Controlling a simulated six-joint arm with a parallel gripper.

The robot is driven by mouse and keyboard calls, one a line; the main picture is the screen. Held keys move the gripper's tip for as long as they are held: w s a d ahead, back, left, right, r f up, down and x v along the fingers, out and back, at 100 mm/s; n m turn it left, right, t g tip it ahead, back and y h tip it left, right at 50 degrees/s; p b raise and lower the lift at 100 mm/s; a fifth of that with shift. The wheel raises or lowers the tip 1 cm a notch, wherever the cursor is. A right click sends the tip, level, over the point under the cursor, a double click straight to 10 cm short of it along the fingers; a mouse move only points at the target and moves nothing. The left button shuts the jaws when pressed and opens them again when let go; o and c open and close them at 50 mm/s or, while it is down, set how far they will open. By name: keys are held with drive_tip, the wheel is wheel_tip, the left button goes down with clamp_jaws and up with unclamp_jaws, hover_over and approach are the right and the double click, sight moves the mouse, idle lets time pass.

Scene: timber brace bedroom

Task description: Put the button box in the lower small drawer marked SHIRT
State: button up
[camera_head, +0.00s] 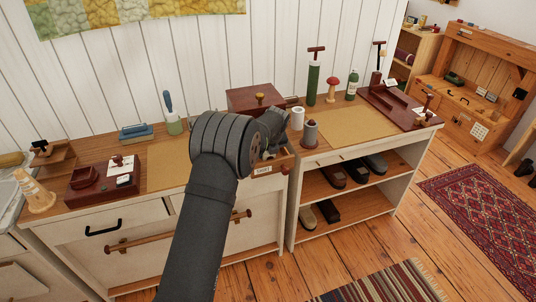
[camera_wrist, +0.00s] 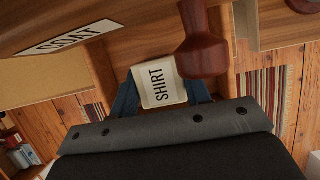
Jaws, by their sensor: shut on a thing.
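My gripper shows in the wrist view (camera_wrist: 165,92), with its two blue fingers on either side of a pale tab marked SHIRT (camera_wrist: 158,84). It is shut on this tab. A wooden front with a COAT label (camera_wrist: 72,37) is beside it, and a dark red knob (camera_wrist: 203,50) stands close to the tab. In the head view, my gripper is mostly hidden behind my wrist, near a small drawer front with a label (camera_head: 264,170) at the cabinet's right end. I cannot tell which object is the button box.
A dark red box with a round knob (camera_head: 256,101) stands at the back of the top. A white cup (camera_head: 298,117) and a grey, dark red-based piece (camera_head: 310,134) are close to my wrist. Shoes (camera_head: 333,176) lie on open shelves at the right.

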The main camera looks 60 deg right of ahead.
drive_tip(key=shift+f, duration=0.5)
drive_tip(key=o, duration=1)
drive_tip(key=shift+f, duration=0.1)
drive_tip(key=v, duration=1.2)
